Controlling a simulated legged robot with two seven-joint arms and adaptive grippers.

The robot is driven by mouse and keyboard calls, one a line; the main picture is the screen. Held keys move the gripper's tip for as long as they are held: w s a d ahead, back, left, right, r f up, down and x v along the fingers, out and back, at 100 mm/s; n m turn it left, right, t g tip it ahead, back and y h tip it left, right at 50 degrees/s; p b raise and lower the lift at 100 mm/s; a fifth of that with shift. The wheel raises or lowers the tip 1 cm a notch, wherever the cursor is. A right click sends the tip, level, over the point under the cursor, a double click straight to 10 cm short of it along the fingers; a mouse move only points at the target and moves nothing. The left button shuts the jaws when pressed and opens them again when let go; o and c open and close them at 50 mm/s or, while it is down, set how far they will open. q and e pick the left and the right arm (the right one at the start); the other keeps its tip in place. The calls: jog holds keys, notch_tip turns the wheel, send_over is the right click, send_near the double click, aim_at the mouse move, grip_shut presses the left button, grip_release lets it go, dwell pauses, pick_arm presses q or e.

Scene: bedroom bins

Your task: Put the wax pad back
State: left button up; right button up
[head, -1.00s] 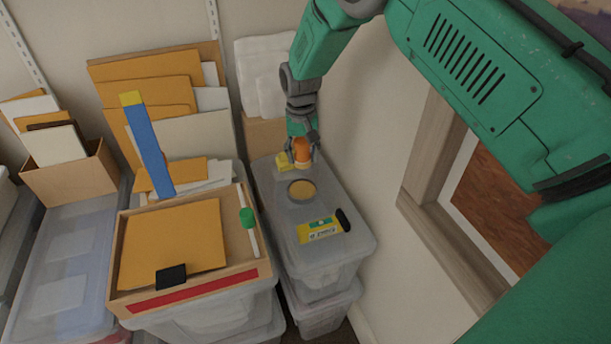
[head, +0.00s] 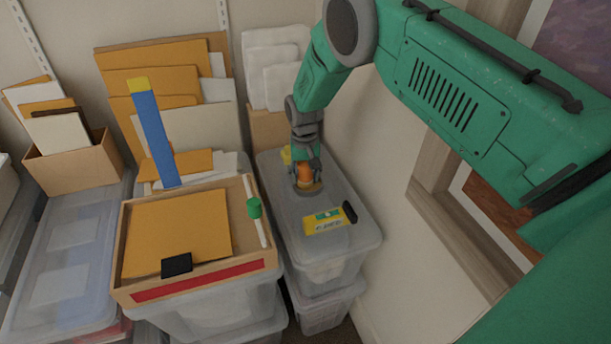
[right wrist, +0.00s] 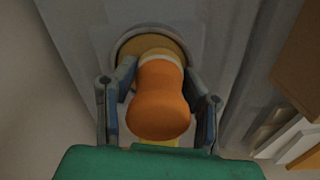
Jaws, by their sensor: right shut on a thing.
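The wax pad, with a rounded orange handle (head: 304,173), is between the fingers of my right gripper (head: 307,170). In the right wrist view the orange handle (right wrist: 160,100) fills the space between both fingers, with a pale band at its far end. A shallow round tin with a tan inside (head: 314,187) sits on the lid of a clear bin. The pad is over the tin, partly covering it. I cannot tell whether the pad touches the tan surface. The tin's rim (right wrist: 122,42) shows beyond the pad in the right wrist view. My left gripper is not in view.
On the same lid (head: 350,235) are a yellow block (head: 286,155), a yellow labelled packet (head: 327,221) and a small black item (head: 349,212). A wooden tray (head: 122,285) stands to the left. The wall and window frame (head: 455,240) are close on the right.

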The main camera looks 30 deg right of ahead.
jog(key=o, duration=0.9)
jog(key=shift+f, duration=0.1)
jog(key=shift+o, duration=1)
jog(key=shift+d, duration=0.15)
jog(key=shift+d+f, duration=0.2)
jog(key=shift+d, duration=0.35)
jog(key=shift+a+r, duration=0.3)
jog(key=shift+r, duration=0.05)
notch_tip(320, 180, up, 11)
jog(key=shift+d+f+p, duration=0.1)
jog(key=shift+f+p, duration=0.1)
jog(key=shift+p, duration=0.85)
jog(key=shift+a+r, duration=0.2)
jog(key=shift+r, duration=0.45)
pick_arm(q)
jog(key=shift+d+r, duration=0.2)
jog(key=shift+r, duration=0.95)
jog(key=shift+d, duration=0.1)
pick_arm(e)
jog(key=shift+d+f, duration=0.1)
